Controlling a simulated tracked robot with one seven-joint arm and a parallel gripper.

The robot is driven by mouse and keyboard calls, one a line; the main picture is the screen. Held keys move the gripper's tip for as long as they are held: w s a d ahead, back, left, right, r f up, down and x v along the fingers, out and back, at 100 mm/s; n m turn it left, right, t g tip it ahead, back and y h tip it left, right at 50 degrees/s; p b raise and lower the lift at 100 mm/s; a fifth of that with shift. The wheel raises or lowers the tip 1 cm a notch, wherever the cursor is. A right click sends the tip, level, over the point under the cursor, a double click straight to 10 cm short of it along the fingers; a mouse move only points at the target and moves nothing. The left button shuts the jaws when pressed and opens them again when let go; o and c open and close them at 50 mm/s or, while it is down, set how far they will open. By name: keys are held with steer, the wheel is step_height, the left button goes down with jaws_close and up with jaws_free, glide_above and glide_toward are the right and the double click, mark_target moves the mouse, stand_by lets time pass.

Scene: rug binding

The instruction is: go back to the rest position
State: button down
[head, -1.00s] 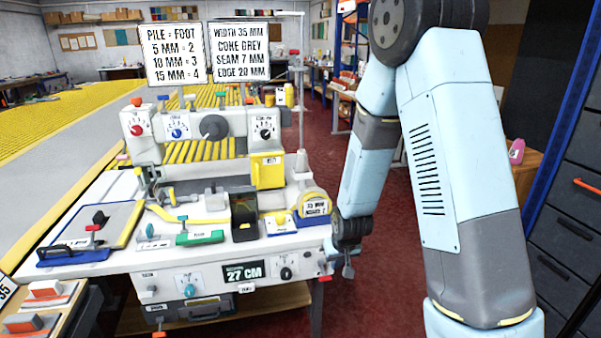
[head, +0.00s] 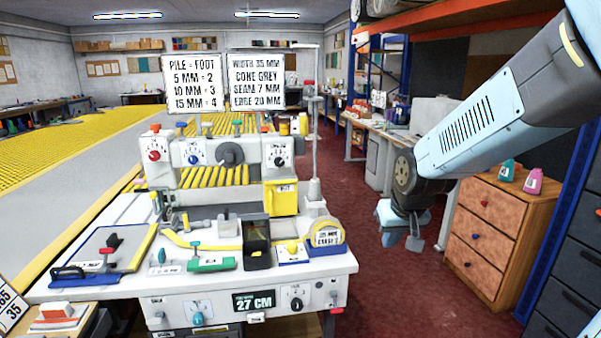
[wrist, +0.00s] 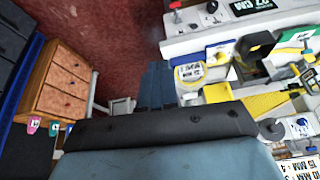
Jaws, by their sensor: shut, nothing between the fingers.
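My gripper (head: 415,242) hangs at the end of my arm, right of the binding machine (head: 215,150) and apart from it, over the red floor. In the wrist view my gripper (wrist: 158,85) shows as two blue-grey fingers close together, with nothing held between them. The machine's white bench (head: 170,285) carries dials, a yellow box and a tape roll (head: 326,236) at its right end. The bench display reads 27 CM.
A wooden drawer cabinet (head: 497,238) stands right of my gripper, with a green and a pink bottle on top. A dark drawer unit (head: 570,235) is at the far right. Two signboards (head: 257,82) rise above the machine. Red floor (head: 390,305) lies clear below my gripper.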

steer(key=s+d+r, duration=0.1)
steer(key=s+r, duration=0.4)
steer(key=s, duration=0.2)
steer(key=s+d+r, duration=0.2)
steer(key=s+r, duration=0.3)
steer(key=s, duration=0.3)
steer(key=shift+d+r+m+t+h, duration=0.3)
steer(key=shift+r+m+t, duration=0.1)
